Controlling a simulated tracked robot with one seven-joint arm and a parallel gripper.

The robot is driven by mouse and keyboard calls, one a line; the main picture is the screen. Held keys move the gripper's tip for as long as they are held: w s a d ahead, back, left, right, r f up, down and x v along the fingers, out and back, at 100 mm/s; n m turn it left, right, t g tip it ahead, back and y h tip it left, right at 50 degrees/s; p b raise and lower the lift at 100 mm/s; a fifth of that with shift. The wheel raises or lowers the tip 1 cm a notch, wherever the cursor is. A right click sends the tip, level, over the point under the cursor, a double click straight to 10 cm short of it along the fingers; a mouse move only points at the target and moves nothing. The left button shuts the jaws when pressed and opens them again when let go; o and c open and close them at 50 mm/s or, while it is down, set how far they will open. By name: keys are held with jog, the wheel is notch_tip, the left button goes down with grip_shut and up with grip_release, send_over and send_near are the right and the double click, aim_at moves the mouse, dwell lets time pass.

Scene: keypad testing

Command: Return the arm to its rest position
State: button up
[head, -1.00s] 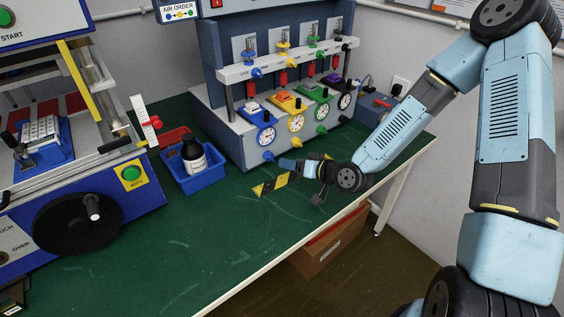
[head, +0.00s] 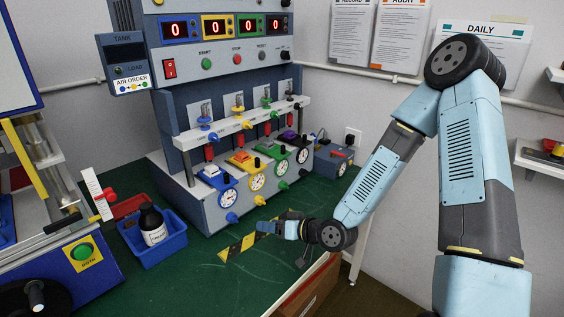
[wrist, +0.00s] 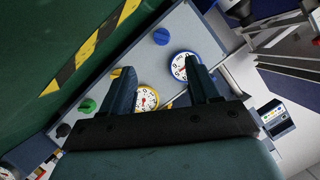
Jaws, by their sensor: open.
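My light-blue arm (head: 470,150) comes in from the right of the head view and bends down to the green bench. My gripper (head: 262,227) is above the bench, in front of the keypad test machine (head: 215,145). In the wrist view my gripper (wrist: 160,85) is open, with nothing between its two dark fingers. Beyond the fingers are the machine's grey front panel (wrist: 130,60), a blue-rimmed gauge (wrist: 180,66) and a yellow-rimmed gauge (wrist: 147,97). I cannot tell the exact gap between the fingers and the panel.
A black-and-yellow striped strip (head: 240,246) lies on the green bench (head: 190,280) by my gripper. A press with a green button (head: 82,252) is further left.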

jog(key=w+d+r+h, duration=0.1)
jog(key=d+r+h, duration=0.55)
jog(key=d, duration=0.35)
jog(key=w+d+r+h, duration=0.1)
jog(key=d+r+h, duration=0.5)
jog(key=d, duration=0.4)
jog(key=s+d+r+m, duration=0.3)
jog(key=s+d+r, duration=0.1)
jog(key=s+r, duration=0.5)
jog(key=s+d+r+m+g, duration=0.1)
jog(key=s+d+r, duration=0.3)
jog(key=s+r, duration=0.6)
jog(key=shift+s+d+r+m, duration=0.2)
jog(key=shift+s+d+m, duration=0.1)
jog(key=shift+s+m, duration=0.75)
jog(key=shift+s, duration=0.15)
